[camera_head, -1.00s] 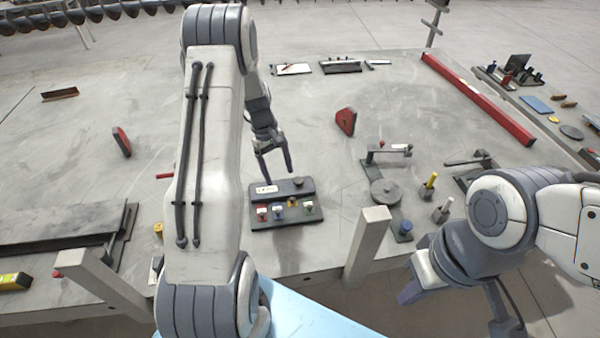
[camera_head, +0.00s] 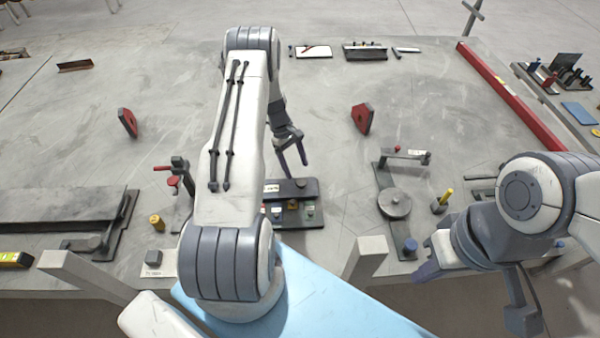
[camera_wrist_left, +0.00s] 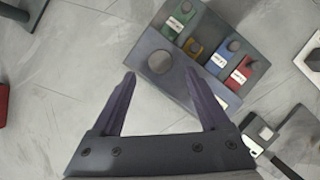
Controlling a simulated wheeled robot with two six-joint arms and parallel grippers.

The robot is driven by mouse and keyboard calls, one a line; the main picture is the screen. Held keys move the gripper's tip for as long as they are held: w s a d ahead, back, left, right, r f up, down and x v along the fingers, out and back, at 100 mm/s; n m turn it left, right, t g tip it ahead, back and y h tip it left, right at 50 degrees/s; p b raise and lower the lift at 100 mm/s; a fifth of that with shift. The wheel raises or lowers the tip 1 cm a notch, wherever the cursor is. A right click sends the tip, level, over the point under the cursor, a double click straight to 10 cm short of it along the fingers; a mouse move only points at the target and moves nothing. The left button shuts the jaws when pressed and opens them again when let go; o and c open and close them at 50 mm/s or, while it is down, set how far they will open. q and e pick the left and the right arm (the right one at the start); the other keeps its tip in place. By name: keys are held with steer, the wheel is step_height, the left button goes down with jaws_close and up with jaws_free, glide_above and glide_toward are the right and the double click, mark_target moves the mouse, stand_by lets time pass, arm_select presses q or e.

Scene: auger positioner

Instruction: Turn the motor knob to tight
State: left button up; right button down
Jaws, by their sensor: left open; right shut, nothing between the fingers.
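A dark control box (camera_head: 312,190) stands near the table's front edge, partly hidden behind my left arm in the head view. In the left wrist view, the box (camera_wrist_left: 178,42) has a round grey knob (camera_wrist_left: 160,62) and coloured blocks: green (camera_wrist_left: 180,18), yellow (camera_wrist_left: 194,47), blue (camera_wrist_left: 220,58) and red (camera_wrist_left: 240,74). I cannot tell which part is the motor knob. My left gripper (camera_head: 292,165) is open and empty above the box's back edge; in its wrist view (camera_wrist_left: 158,76) the round knob appears between the fingertips. My right gripper (camera_head: 425,270) is shut and empty at the front right.
A grey fixture with a round disc (camera_head: 394,203) stands right of the box. A red block (camera_head: 362,119) stands behind it. A small clamp with a red handle (camera_head: 174,182) is left of my left arm. A long red bar (camera_head: 508,95) lines the right edge. The table's middle is mostly clear.

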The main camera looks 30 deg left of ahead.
mark_target(301, 181)
arm_select(q)
steer(key=p+x, duration=0.1)
steer(key=x, duration=0.3)
steer(key=shift+s+d+f, duration=0.1)
steer(key=shift+d+f, duration=0.1)
steer(key=shift+f, duration=0.35)
jaws_close()
